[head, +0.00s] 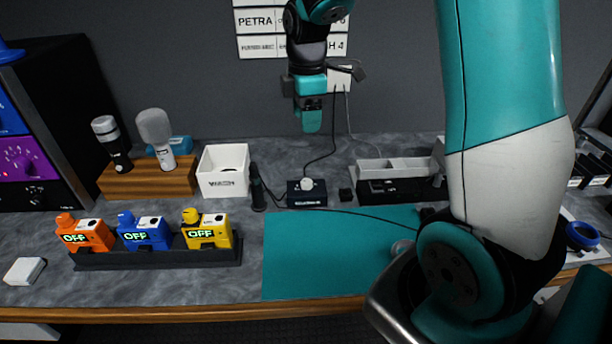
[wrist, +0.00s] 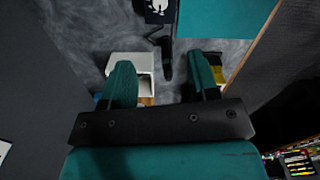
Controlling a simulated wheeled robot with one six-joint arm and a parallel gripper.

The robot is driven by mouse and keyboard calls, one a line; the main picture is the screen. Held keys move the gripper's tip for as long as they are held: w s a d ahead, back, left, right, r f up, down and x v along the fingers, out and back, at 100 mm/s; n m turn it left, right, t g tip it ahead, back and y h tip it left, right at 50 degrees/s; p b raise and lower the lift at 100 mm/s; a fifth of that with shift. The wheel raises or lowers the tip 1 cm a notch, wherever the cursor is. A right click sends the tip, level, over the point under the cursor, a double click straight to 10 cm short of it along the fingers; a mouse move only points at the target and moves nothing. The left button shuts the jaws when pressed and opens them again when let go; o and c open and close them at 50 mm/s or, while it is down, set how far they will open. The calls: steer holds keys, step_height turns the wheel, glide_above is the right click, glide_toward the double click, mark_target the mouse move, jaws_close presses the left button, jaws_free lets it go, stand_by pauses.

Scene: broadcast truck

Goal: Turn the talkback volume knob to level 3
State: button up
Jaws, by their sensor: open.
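A small black box (head: 307,200) with a white round knob (head: 307,184) on top sits on the grey desk, right of the white bin; it looks like the talkback unit, but its level marks are too small to read. In the wrist view the knob (wrist: 158,5) is at the top edge, partly cut off, on a dark box face with white marks around it. My gripper (head: 311,122) hangs well above the box in the head view, apart from it. Its two fingers are spread and empty in the wrist view (wrist: 161,78).
A white bin (head: 223,185) and a black upright handset (head: 257,188) stand left of the knob box. A grey tray (head: 394,168) is to its right, a teal mat (head: 330,260) in front. Orange, blue and yellow OFF units sit front left. Cables run behind the box.

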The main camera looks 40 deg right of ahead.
mark_target(307, 181)
step_height(307, 181, down, 17)
steer(key=shift+f+p, duration=0.15)
steer(key=shift+p, duration=0.55)
steer(key=c, duration=0.9)
steer(key=shift+c, duration=0.2)
